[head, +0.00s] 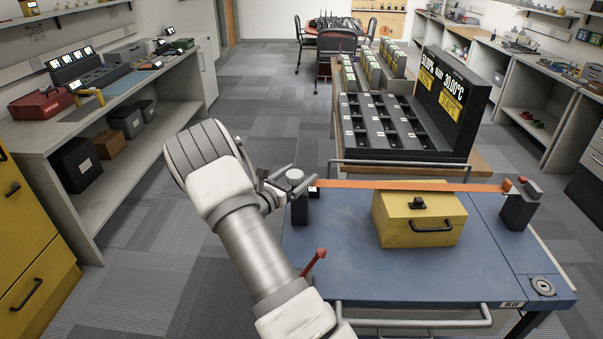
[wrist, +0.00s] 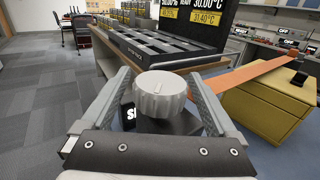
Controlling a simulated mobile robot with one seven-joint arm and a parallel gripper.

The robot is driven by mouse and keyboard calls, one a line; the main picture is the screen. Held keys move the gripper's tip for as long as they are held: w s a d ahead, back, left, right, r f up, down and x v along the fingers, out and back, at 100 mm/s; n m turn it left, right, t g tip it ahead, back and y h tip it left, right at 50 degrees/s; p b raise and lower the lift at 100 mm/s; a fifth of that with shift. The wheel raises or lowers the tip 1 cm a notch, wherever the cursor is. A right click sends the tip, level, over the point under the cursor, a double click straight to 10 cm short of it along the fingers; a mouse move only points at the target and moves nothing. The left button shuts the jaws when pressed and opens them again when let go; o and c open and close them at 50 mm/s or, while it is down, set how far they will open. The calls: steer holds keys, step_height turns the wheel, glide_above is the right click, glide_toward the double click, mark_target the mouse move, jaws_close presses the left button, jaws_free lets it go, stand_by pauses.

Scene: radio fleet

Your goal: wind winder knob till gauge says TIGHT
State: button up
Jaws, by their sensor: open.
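The winder knob (wrist: 161,92) is pale, round and ribbed, with a mark on top. In the head view the knob (head: 295,175) tops a dark post at the left end of the blue cart. My gripper (wrist: 158,78) is open, with one finger on each side of the knob; gaps show between fingers and knob in the wrist view. A dark gauge (wrist: 128,114) below the knob shows white letters starting "Sl"; the knob and post hide the rest. An orange strap (head: 400,185) runs from the winder over a yellow box (head: 419,216) to a post on the right.
The blue cart top (head: 340,255) is mostly clear at the front. A red lever (head: 314,261) stands at its left edge. A black rack with displays (head: 405,125) is on a table behind. Grey carpet is free on the left.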

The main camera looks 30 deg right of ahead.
steer(key=shift+x, duration=0.85)
steer(key=c, duration=1.4)
steer(key=shift+g, duration=0.3)
steer(key=m+g+b, duration=0.1)
steer(key=g, duration=0.1)
steer(key=m+g, duration=0.2)
steer(key=s+m+g+h+b, duration=0.1)
steer(key=g, duration=0.1)
steer(key=shift+f+m+b, duration=0.2)
steer(key=shift+m+b, duration=0.1)
steer(key=shift+b, duration=0.05)
steer(key=m+g+b, duration=0.1)
steer(key=g, duration=0.1)
steer(key=s+m+g, duration=0.1)
steer(key=g, duration=0.1)
steer(key=shift+m+g+y+b, duration=0.4)
steer(key=shift+s+a+r+m+g+y+b, duration=0.15)
steer(key=shift+m+g+y+b, duration=0.25)
steer(key=shift+m+g, duration=0.45)
steer(key=shift+g, duration=0.25)
